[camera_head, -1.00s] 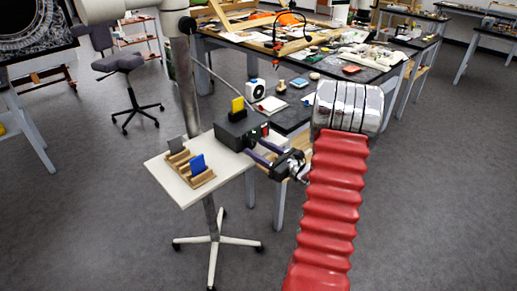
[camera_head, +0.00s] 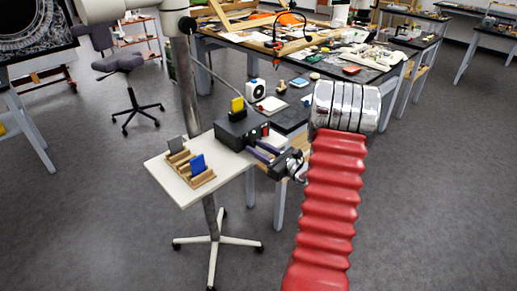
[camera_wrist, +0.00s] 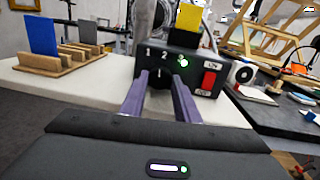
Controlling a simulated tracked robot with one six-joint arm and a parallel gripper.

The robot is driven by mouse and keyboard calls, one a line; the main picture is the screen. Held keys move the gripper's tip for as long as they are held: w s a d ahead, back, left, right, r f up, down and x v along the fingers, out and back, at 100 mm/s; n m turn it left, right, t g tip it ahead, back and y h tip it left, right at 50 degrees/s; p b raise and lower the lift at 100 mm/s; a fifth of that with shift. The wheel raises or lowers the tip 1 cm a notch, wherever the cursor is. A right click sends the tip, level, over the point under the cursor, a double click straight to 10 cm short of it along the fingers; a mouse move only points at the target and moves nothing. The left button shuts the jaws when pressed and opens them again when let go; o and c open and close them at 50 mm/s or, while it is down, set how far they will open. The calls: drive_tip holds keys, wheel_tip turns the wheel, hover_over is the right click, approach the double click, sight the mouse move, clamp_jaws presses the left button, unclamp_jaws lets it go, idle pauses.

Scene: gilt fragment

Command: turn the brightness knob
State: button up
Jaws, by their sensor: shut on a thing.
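The dark control box (camera_head: 236,131) stands on a small white table, with a yellow card (camera_wrist: 186,24) upright in its top. In the wrist view its front (camera_wrist: 205,66) carries the marks 1, 2 and 3, a green light near the 3 and a red switch (camera_wrist: 209,79). The dark brightness knob (camera_wrist: 160,75) sits below the numbers, with a white line pointing about upward. My gripper (camera_wrist: 160,79) is shut on the knob, one purple finger on each side. In the head view my gripper (camera_head: 253,149) reaches the box front from the right; the knob is hidden there.
A wooden rack (camera_head: 190,172) with a blue card (camera_head: 198,164) and a grey card (camera_head: 176,145) is left of the box on the white table (camera_head: 172,182). A cluttered workbench (camera_head: 290,118) stands behind. The floor at right is clear.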

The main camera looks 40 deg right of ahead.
drive_tip(key=shift+f+m, duration=0.1)
drive_tip(key=shift+m, duration=2.3)
drive_tip(key=o, duration=1)
drive_tip(key=shift+o, duration=0.2)
drive_tip(key=s+d, duration=0.1)
drive_tip(key=s, duration=1.2)
drive_tip(key=shift+s+d+f, duration=0.15)
drive_tip(key=shift+s+f, duration=0.05)
drive_tip(key=shift+s, duration=0.15)
